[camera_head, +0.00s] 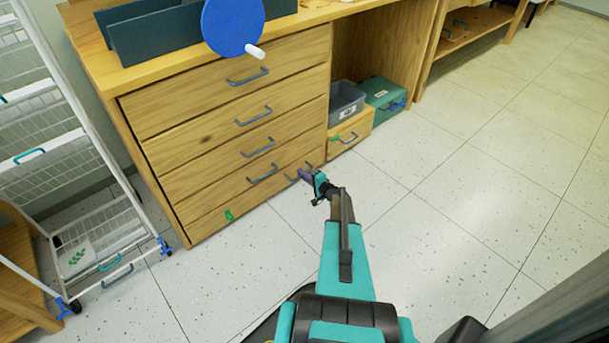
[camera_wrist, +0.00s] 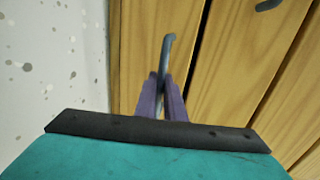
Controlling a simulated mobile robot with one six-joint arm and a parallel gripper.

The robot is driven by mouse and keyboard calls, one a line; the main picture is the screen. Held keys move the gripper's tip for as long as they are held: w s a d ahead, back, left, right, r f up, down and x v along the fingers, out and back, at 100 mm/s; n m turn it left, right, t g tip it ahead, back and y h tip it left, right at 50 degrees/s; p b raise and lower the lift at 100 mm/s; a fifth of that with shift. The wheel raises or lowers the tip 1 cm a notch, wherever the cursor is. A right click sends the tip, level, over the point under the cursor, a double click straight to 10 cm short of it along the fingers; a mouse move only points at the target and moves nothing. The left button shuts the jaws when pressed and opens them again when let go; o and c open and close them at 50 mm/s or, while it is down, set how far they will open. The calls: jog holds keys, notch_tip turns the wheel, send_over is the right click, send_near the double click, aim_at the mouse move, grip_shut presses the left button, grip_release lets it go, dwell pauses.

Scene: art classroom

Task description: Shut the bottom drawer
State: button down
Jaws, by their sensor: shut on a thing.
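The wooden drawer cabinet (camera_head: 190,140) stands on the left in the head view, with several stacked drawers and grey-blue handles. The bottom drawer (camera_head: 245,208) has a small green tag on its front, low down. Its front looks about flush with the cabinet; a small gap cannot be ruled out. My gripper (camera_head: 308,175) is at the right part of that front, its purple fingers shut on the drawer handle (camera_head: 292,178). In the wrist view the fingers (camera_wrist: 163,100) close around the handle bar (camera_wrist: 167,48), in front of wooden drawer fronts.
A white wire rack (camera_head: 85,180) stands left of the cabinet. The tiled floor (camera_head: 470,190) is clear on the right.

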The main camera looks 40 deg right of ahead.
jog(key=shift+w+r, duration=0.1)
jog(key=shift+w, duration=0.25)
jog(key=c, duration=1.8)
grip_release()
jog(key=shift+c, duration=0.2)
jog(key=shift+s, duration=0.2)
jog(key=p+v, duration=0.3)
jog(key=v, duration=1)
jog(key=shift+s+p, duration=0.25)
jog(key=shift+p, duration=0.1)
jog(key=shift+a, duration=0.15)
